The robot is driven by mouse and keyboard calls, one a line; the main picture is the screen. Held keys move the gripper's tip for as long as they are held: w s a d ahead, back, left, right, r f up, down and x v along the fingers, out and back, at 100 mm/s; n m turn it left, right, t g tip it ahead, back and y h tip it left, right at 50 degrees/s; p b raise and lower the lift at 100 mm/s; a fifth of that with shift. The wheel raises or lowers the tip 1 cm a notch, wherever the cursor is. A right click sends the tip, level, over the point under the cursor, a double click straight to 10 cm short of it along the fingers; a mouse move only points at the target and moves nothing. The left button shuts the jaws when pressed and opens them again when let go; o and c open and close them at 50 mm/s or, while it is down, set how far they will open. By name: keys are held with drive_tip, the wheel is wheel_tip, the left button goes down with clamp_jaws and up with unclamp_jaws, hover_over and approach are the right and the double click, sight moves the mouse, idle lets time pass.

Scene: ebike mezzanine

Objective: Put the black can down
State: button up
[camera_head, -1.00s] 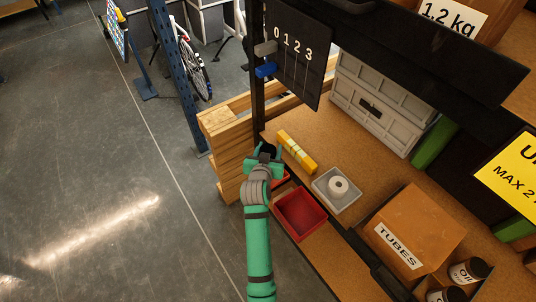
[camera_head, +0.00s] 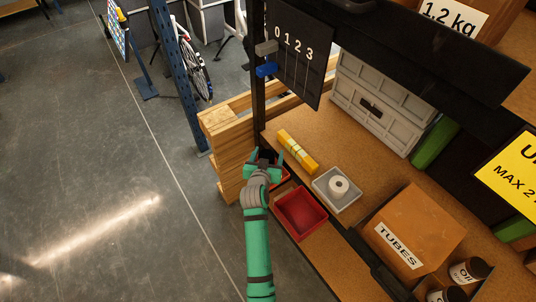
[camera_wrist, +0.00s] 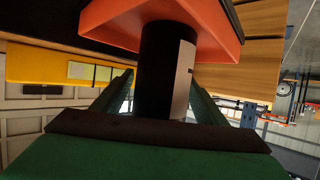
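The black can (camera_wrist: 157,75) with a white label strip stands between the fingers of my gripper (camera_wrist: 163,88) in the wrist view. That view is upside down, and the can's base meets an orange-red tray (camera_wrist: 215,32). The fingers lie to either side of the can and look spread, with a slim gap at the left one. In the head view my gripper (camera_head: 266,157) is at the shelf's near left corner, by the wooden pallets. The can is mostly hidden there by the gripper.
A yellow bar-like pack (camera_head: 297,151) lies just beyond the gripper. A red bin (camera_head: 322,221) and a grey tray (camera_head: 325,199) with a white roll (camera_head: 339,187) are to the right. Stacked pallets (camera_head: 222,150) and a dark post (camera_head: 257,70) stand close on the left.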

drive_tip(key=shift+r, duration=0.1)
drive_tip(key=shift+s+r, duration=0.1)
drive_tip(key=v, duration=1.2)
drive_tip(key=s+d+f+n+y, duration=0.1)
drive_tip(key=s+f, duration=0.2)
drive_tip(key=s, duration=0.7)
drive_tip(key=s+f+n+y, duration=0.1)
drive_tip(key=s+f, duration=0.2)
drive_tip(key=s, duration=0.7)
drive_tip(key=s+d+r+t, duration=0.1)
drive_tip(key=s+r, duration=0.3)
drive_tip(key=s, duration=0.5)
drive_tip(key=s+r+t, duration=0.1)
drive_tip(key=s+r, duration=0.4)
drive_tip(key=s, duration=0.5)
drive_tip(key=shift+d, duration=0.4)
drive_tip(key=shift+w, duration=0.1)
